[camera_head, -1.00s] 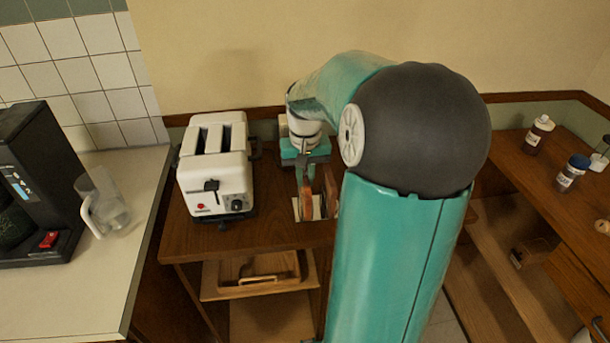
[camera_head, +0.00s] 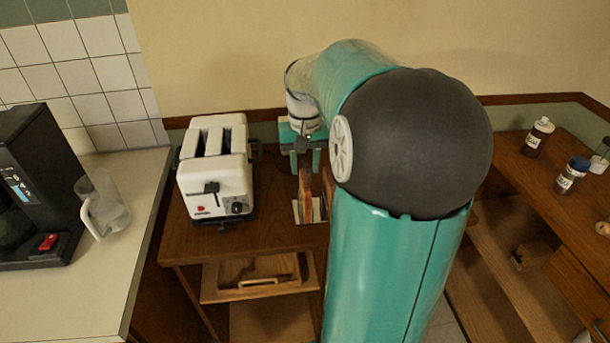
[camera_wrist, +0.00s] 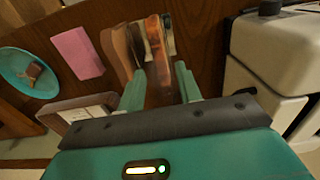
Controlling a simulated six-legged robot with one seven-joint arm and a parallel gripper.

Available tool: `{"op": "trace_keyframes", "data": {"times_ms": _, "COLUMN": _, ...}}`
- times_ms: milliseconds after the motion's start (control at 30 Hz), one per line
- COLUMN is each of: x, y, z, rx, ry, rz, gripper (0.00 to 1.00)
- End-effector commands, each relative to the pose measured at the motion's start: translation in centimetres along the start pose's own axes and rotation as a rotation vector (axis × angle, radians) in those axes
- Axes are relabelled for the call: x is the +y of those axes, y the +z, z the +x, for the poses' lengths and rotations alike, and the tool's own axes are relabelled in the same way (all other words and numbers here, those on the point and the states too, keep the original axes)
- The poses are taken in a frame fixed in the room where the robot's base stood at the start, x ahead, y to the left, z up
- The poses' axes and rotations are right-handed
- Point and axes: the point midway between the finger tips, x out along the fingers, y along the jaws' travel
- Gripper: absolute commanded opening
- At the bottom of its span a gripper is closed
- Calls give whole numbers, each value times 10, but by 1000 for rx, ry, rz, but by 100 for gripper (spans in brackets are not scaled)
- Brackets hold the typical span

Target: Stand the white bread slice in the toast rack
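My gripper (camera_head: 305,164) is open above and behind the toast rack, its two fingers apart. In the wrist view my gripper (camera_wrist: 160,80) has its fingers on either side of a brown-crusted bread slice (camera_wrist: 157,55), with room showing between. That slice (camera_head: 304,184) stands upright, edge-on, over the pale base of the toast rack (camera_head: 297,212). Other browned slices (camera_wrist: 117,48) stand beside it to the left in the wrist view. The slice faces are turned away, so I cannot tell the white bread by colour. My arm hides part of the rack.
A white toaster (camera_head: 215,172) stands close left of the rack. A pink block (camera_wrist: 77,52) and a teal plate (camera_wrist: 22,68) with a brown piece lie left in the wrist view. A coffee maker (camera_head: 35,185) and clear jug (camera_head: 103,205) are on the left counter.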

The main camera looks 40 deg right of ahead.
Motion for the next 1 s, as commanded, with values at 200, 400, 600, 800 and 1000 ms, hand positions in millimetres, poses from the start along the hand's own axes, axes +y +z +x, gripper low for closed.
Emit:
{"op": "trace_keyframes", "data": {"times_ms": 200, "x": -1, "y": 0, "z": -48, "rx": 3, "ry": 0, "rz": -3, "gripper": 34}}
{"op": "trace_keyframes", "data": {"times_ms": 400, "x": 0, "y": 0, "z": -70, "rx": 1, "ry": 0, "rz": -1, "gripper": 34}}
{"op": "trace_keyframes", "data": {"times_ms": 600, "x": 0, "y": 0, "z": -74, "rx": -1, "ry": 0, "rz": -1, "gripper": 34}}
{"op": "trace_keyframes", "data": {"times_ms": 800, "x": 0, "y": 0, "z": -73, "rx": -1, "ry": 0, "rz": -1, "gripper": 34}}
{"op": "trace_keyframes", "data": {"times_ms": 1000, "x": 0, "y": 0, "z": -73, "rx": -1, "ry": 0, "rz": -1, "gripper": 34}}
